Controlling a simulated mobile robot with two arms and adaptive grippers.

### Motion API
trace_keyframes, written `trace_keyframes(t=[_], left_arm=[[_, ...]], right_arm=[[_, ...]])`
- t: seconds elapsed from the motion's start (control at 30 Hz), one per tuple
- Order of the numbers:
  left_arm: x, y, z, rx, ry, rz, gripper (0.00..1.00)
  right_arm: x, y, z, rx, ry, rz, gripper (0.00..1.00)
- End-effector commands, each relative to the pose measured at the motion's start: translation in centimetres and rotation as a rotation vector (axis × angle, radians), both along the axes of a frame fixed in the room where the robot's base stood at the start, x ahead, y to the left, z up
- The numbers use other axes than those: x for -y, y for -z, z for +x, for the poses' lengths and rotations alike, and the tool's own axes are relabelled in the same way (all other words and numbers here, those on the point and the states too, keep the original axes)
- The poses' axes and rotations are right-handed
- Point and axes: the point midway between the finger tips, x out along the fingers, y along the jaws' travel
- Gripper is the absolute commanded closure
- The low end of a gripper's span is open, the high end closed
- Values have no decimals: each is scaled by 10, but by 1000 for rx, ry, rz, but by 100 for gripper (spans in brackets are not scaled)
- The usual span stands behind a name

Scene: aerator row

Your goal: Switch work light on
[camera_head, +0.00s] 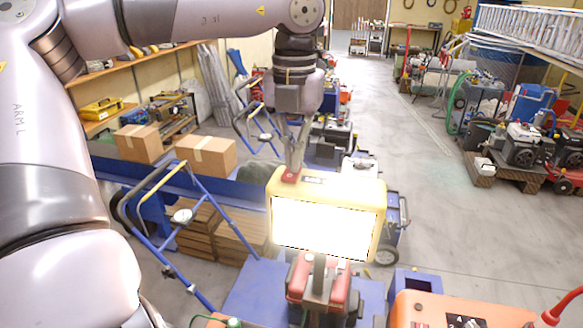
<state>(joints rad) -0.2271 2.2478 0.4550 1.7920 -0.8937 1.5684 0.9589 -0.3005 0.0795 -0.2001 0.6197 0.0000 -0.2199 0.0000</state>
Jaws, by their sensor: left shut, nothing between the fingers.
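The work light (325,228) is a yellow box with a bright white glowing front panel. It stands upright on a red and grey base (318,285) near the middle of the head view. A red switch (290,174) sits on its top left edge. My left gripper (292,164) points straight down with its fingers closed together, its tips at the red switch and seeming to touch it. Nothing shows between the fingers. The tips partly hide the switch. My right gripper is not in view.
A blue surface (250,292) lies under the light. An orange machine (455,312) stands at the lower right. A blue-framed aerator with a handle (172,225) is to the left. Cardboard boxes (206,154) sit behind it. The concrete floor (440,190) at the right is open.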

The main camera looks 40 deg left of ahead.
Motion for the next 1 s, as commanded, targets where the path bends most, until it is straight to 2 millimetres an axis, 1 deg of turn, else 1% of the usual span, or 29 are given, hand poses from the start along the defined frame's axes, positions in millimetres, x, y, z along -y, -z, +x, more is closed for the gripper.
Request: trace_keyframes(t=[0.03, 0.4, 0.7, 0.8, 1.0], left_arm=[[0, -8, 0, 2, 0, 1, 100], [0, -39, 1, 5, 0, 2, 100], [0, -61, 1, 4, -1, 2, 100], [0, -64, 1, 4, -1, 1, 100], [0, -64, 1, 4, 0, 1, 100]], right_arm=[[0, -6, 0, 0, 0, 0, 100], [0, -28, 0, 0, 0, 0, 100], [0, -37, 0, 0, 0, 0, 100], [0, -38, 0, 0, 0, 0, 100], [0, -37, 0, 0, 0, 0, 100]])
